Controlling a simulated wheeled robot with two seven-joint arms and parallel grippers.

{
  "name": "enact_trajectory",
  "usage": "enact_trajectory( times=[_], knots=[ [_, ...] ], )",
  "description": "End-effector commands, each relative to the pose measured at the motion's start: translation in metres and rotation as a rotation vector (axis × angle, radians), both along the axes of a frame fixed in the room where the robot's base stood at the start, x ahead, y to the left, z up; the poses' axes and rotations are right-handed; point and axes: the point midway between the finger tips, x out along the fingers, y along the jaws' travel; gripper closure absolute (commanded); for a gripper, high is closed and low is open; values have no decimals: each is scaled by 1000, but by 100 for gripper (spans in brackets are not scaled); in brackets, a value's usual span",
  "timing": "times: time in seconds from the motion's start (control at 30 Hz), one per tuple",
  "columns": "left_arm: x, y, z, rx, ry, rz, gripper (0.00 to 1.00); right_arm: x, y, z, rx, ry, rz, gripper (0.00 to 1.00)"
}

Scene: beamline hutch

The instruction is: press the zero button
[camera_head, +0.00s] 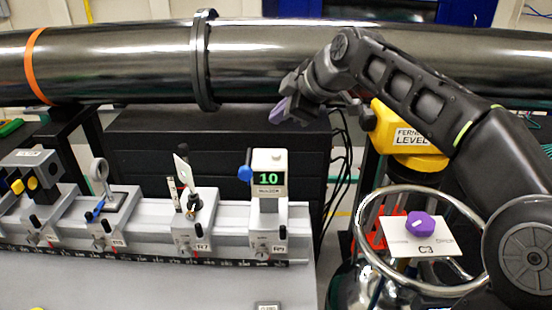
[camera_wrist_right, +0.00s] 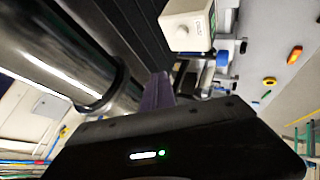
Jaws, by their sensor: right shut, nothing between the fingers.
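A small white readout box (camera_head: 268,172) with a green "10" display stands on the rail carrier marked R9. A round blue knob (camera_head: 244,173) is on its left side. I cannot tell which part is the zero button. In the right wrist view the readout box (camera_wrist_right: 187,26) shows at the top, seen from an angle. My right gripper (camera_head: 283,110) has purple fingertips, is shut and empty, and hangs above and behind the box, apart from it. Its fingers (camera_wrist_right: 157,92) also show in the wrist view. My left gripper is out of view.
A large steel pipe (camera_head: 120,65) runs across the back, close to my right gripper. Several optics carriers stand on the rail (camera_head: 140,252), including R7 (camera_head: 195,240). At right are a yellow unit (camera_head: 408,135) and a white card (camera_head: 400,243) bearing a purple piece (camera_head: 421,224).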

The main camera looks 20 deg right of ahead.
Motion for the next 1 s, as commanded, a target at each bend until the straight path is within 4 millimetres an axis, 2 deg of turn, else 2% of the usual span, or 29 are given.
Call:
enact_trajectory(
  times=[0.03, 0.1, 0.4, 0.6, 1.0],
  knots=[
    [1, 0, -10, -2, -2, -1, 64, 0, 0, -13, 0, 1, 0, 100],
    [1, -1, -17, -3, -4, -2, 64, 0, 0, -23, 0, 0, 0, 100],
    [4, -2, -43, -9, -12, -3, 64, 0, 0, -57, 0, 0, 0, 100],
    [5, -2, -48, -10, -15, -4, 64, 0, 0, -63, 0, 0, 0, 100],
    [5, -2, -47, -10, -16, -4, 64, 0, 0, -63, 0, 0, 0, 100]
  ],
)
